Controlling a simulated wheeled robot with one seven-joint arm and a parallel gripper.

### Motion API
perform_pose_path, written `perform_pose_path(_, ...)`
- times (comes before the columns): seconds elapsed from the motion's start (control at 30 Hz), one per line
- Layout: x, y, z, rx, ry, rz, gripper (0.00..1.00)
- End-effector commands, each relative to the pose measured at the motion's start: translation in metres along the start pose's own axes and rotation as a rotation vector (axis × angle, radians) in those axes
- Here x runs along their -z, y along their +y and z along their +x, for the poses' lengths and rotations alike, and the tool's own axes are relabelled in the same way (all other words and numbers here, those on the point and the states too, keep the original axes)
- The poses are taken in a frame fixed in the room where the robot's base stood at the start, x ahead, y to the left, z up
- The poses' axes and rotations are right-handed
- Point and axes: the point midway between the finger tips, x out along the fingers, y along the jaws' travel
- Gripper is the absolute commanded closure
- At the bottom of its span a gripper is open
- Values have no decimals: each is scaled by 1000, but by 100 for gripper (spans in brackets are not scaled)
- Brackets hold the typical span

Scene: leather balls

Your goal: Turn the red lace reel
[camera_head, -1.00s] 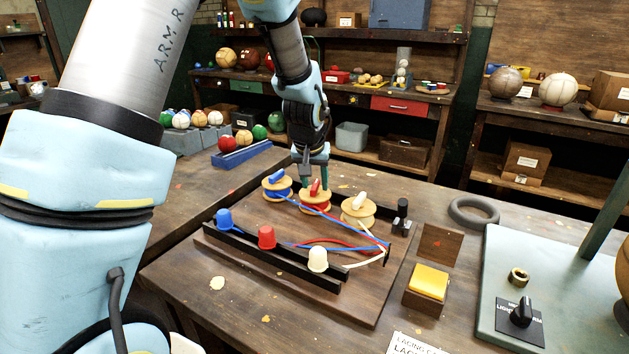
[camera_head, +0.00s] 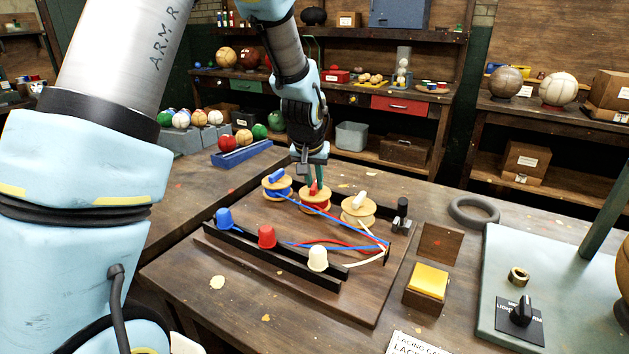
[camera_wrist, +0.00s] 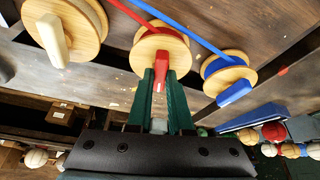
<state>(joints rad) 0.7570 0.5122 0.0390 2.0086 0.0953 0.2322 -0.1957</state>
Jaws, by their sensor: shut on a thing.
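The red lace reel (camera_head: 315,205) stands in the middle of the three reels on the wooden board, with wooden discs and a red handle on top. Its upper disc (camera_wrist: 147,44) and red handle (camera_wrist: 161,66) also show in the wrist view. My gripper (camera_head: 316,183) reaches down from above, and its green fingers are shut on the red handle. In the wrist view the fingers (camera_wrist: 163,82) lie on either side of the handle. A red lace (camera_head: 330,242) runs from the board's right side toward the cups.
The blue reel (camera_head: 277,188) stands close on the left and the white reel (camera_head: 358,210) close on the right. A black rail with blue, red (camera_head: 266,237) and white cups lies in front. A black post (camera_head: 402,212) stands at the right.

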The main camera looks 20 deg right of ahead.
Motion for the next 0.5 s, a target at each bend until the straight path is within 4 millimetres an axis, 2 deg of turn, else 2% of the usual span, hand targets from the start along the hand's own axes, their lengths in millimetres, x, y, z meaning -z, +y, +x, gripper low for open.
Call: perform_pose_path(0.5,0,-3,0,-108,-2,259,100)
